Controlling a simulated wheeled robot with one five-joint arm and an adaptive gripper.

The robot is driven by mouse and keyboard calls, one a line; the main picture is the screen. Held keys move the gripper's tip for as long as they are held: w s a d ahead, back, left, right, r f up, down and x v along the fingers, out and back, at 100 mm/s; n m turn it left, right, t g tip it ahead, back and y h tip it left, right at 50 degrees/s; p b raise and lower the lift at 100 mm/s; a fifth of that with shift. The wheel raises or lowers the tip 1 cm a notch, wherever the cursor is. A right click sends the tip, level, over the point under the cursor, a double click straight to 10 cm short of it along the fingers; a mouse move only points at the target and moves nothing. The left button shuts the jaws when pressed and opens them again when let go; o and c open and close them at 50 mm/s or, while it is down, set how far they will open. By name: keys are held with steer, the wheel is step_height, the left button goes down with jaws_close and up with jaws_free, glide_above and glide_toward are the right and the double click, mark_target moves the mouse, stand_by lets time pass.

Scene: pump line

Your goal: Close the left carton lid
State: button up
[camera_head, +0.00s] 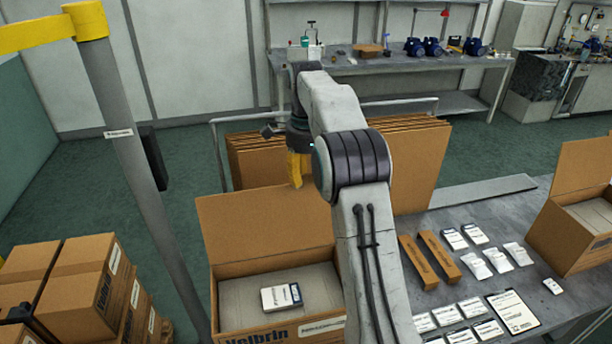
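The left carton (222,297) is a brown cardboard box at the lower middle, partly hidden by my arm. Its lid (262,226) stands raised along the far side. Inside, a small white-labelled packet (281,297) lies on a grey surface. My gripper (298,180) hangs down from the arm's end, its yellow fingers just above the lid's top edge, towards its right part. I cannot tell whether they touch the lid or are spread. Nothing held shows.
A second open carton (562,240) stands at the right. The table (490,215) between holds brown bars (430,258), white packets (471,234) and cards. Flat cardboard sheets (255,160) stand behind the left carton. A grey post (140,175) and stacked boxes (75,285) are at the left.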

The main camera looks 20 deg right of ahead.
jaws_close()
steer(key=shift+b, duration=0.3)
